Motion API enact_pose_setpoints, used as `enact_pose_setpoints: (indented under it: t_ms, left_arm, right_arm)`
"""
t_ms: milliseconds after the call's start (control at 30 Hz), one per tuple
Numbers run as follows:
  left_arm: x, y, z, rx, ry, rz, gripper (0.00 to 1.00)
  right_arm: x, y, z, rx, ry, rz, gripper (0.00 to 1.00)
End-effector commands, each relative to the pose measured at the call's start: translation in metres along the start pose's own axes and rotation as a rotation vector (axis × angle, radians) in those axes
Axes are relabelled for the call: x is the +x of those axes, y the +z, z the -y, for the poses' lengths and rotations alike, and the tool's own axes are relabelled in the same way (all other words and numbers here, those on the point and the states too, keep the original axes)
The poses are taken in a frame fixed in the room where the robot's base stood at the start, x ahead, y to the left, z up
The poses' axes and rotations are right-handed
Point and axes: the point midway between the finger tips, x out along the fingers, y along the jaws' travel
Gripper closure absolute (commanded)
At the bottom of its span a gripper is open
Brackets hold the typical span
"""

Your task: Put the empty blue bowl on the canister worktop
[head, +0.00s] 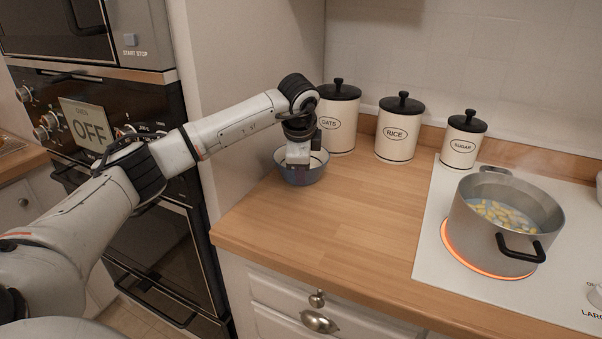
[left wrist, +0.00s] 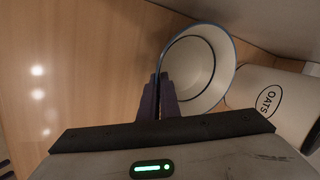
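The blue bowl (head: 301,176) is on the wooden worktop (head: 320,230), in front of the OATS canister (head: 338,118), and looks upright. In the left wrist view the bowl (left wrist: 205,72) shows an empty white inside and a blue rim. My left gripper (head: 298,160) reaches down at the bowl's near side. In the left wrist view its fingers (left wrist: 158,96) are close together with the bowl's wall between them, one inside and one outside. Whether the bowl's base touches the worktop is hard to tell. My right gripper is not in view.
RICE (head: 397,130) and SUGAR (head: 462,140) canisters stand along the back wall. A pot (head: 490,235) with yellow pieces in liquid sits on a glowing hob ring at the right. A tall cabinet side (head: 245,90) borders the worktop's left. The worktop's middle is clear.

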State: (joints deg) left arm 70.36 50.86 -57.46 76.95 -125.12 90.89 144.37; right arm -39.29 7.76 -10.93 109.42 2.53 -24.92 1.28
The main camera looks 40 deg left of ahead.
Motion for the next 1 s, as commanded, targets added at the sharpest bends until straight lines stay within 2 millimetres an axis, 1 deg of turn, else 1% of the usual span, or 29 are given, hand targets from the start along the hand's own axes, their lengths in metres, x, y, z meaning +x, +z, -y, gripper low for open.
enact_pose_setpoints:
  t_ms: [67, 267, 367, 400, 467, 500, 733, 867, 967, 1000]
  left_arm:
    - [0.003, 0.0, -0.001, -0.001, -0.003, -0.002, 1.0]
    - [0.004, 0.0, -0.001, -0.001, -0.003, -0.002, 1.0]
    - [0.007, 0.0, -0.002, 0.0, -0.003, -0.002, 1.0]
    - [0.006, 0.0, -0.002, 0.0, -0.001, -0.001, 0.91]
    - [0.006, 0.0, -0.002, 0.0, -0.001, -0.001, 0.8]
    - [0.006, 0.0, -0.002, 0.0, -0.001, -0.001, 0.79]
    - [0.005, 0.0, -0.002, 0.0, -0.001, -0.001, 0.79]
    - [0.0, -0.001, -0.001, 0.0, -0.002, -0.003, 0.79]
    - [-0.013, -0.001, -0.001, 0.001, -0.004, -0.004, 0.79]
    - [-0.02, -0.001, -0.001, 0.001, -0.005, -0.005, 0.79]
  right_arm:
    - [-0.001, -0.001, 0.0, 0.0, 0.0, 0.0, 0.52]
    - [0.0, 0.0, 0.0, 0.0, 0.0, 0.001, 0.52]
    - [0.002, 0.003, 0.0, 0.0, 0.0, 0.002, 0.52]
    - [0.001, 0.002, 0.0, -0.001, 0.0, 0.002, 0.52]
    - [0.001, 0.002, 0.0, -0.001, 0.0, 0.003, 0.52]
    - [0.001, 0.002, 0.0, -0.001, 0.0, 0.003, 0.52]
    - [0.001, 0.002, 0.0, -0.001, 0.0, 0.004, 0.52]
    - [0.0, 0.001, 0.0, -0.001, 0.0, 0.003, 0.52]
    - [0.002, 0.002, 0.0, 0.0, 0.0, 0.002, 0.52]
    - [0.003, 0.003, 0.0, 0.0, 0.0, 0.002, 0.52]
